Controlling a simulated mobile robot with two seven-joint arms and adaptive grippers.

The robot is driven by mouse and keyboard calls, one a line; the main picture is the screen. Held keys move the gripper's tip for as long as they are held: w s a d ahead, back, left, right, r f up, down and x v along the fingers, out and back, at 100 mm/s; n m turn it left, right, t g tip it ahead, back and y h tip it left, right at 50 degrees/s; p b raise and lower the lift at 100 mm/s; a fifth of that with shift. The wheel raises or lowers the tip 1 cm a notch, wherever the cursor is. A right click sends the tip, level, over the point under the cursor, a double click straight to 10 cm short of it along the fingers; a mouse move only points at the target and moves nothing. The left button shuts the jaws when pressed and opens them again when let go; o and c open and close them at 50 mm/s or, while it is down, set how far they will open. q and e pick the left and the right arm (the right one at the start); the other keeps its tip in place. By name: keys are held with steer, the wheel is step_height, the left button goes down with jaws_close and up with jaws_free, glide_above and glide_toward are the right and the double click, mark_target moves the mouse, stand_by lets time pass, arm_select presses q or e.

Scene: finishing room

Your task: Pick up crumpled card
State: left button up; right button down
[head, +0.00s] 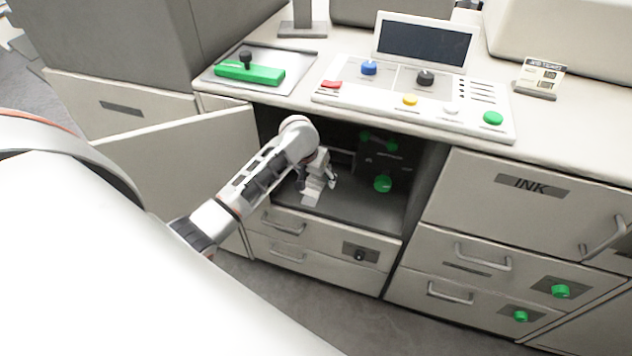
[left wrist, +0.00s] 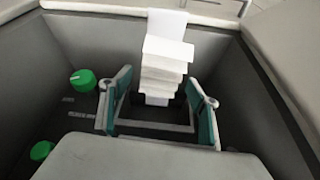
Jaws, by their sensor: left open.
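The crumpled card (left wrist: 166,62) is a white, accordion-folded strip in the left wrist view. It lies inside the open dark compartment and runs toward the compartment's edge. My left gripper (left wrist: 160,84) is open, with one teal finger on each side of the card's near part; I cannot tell whether either touches it. In the head view my left gripper (head: 318,182) reaches into the compartment, and the pale card (head: 311,197) shows just below it, partly hidden. My right gripper is out of view.
The compartment (head: 365,212) has a dark floor and walls, with green knobs (head: 382,184) at its back right. Its door (head: 180,150) stands open on the left. The control panel (head: 420,95) and countertop lie above. Closed drawers (head: 290,250) are below.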

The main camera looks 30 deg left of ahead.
arm_select(q)
steer(key=shift+f, duration=0.2)
stand_by(0.6)
steer(key=shift+c, duration=0.3)
steer(key=c, duration=1)
